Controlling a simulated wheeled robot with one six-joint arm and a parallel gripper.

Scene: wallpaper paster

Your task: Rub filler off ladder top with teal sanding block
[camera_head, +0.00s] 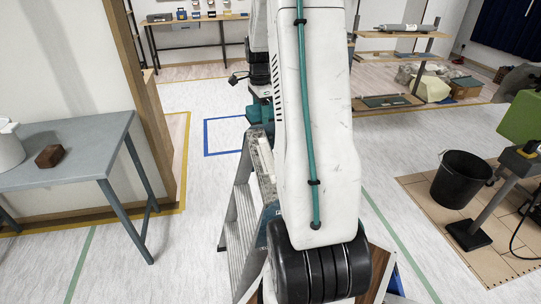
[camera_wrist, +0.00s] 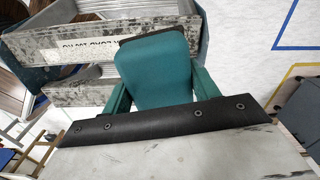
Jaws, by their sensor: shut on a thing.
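My gripper (camera_wrist: 160,88) is shut on the teal sanding block (camera_wrist: 155,62), with a teal finger on each side of it. The block has a dark far edge. The ladder (camera_head: 240,215) stands open in the middle of the head view, partly hidden by my arm. In the wrist view, the grey, blotchy ladder (camera_wrist: 85,62) lies beyond and left of the block, with printed lettering on one bar. The block overlaps it in the picture; I cannot tell whether they touch. Pale patches show on the ladder, but I cannot clearly pick out filler.
A grey-blue table (camera_head: 75,140) at left holds a brown block (camera_head: 50,156) and a white container. A black bucket (camera_head: 461,179) stands at right on a brown mat. Shelves (camera_head: 395,70) stand behind. Pale floor lies open between the table and ladder.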

